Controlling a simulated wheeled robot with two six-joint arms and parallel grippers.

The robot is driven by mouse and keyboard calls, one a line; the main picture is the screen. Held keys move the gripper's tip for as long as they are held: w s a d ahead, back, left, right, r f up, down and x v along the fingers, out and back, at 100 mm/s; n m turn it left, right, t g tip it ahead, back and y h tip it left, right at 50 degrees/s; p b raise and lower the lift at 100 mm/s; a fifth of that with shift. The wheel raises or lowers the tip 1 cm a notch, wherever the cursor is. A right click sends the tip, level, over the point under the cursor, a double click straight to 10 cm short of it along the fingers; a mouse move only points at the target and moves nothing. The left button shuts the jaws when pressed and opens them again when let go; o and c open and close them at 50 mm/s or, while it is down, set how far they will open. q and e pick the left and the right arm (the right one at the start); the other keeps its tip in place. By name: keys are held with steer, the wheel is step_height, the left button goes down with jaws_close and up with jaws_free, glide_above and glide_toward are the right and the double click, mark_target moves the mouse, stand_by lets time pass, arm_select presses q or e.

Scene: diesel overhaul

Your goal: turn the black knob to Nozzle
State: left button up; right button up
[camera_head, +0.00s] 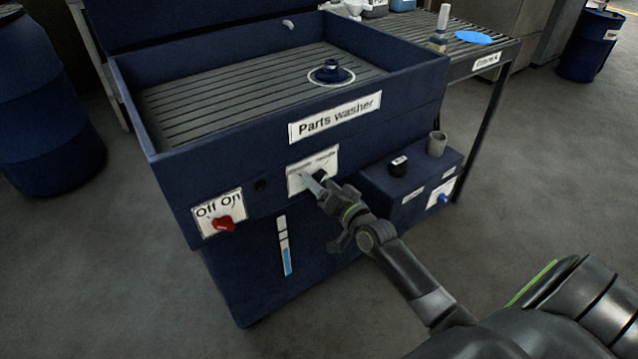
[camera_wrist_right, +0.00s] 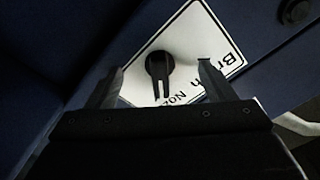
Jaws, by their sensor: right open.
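The black knob (camera_wrist_right: 158,66) sits on a white label plate (camera_wrist_right: 190,40) on the front of the blue parts washer (camera_head: 250,150). In the right wrist view the plate reads upside down, with "Nozzle" partly legible, and the knob's bar points down toward my gripper. In the head view the plate (camera_head: 300,181) shows, with the knob (camera_head: 321,175) partly behind my gripper. My right gripper (camera_head: 318,184) is open, its fingers to either side of the knob in the right wrist view (camera_wrist_right: 162,72); I cannot tell whether they touch it. My left gripper is not in view.
A red knob (camera_head: 223,224) on an "Off On" plate is left on the same front. A blue box (camera_head: 408,185) with a grey cup (camera_head: 437,143) juts out to the right. A round dark part (camera_head: 330,73) lies on the washer's slatted top.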

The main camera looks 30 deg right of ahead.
steer(key=s, duration=0.7)
steer(key=shift+d, duration=0.3)
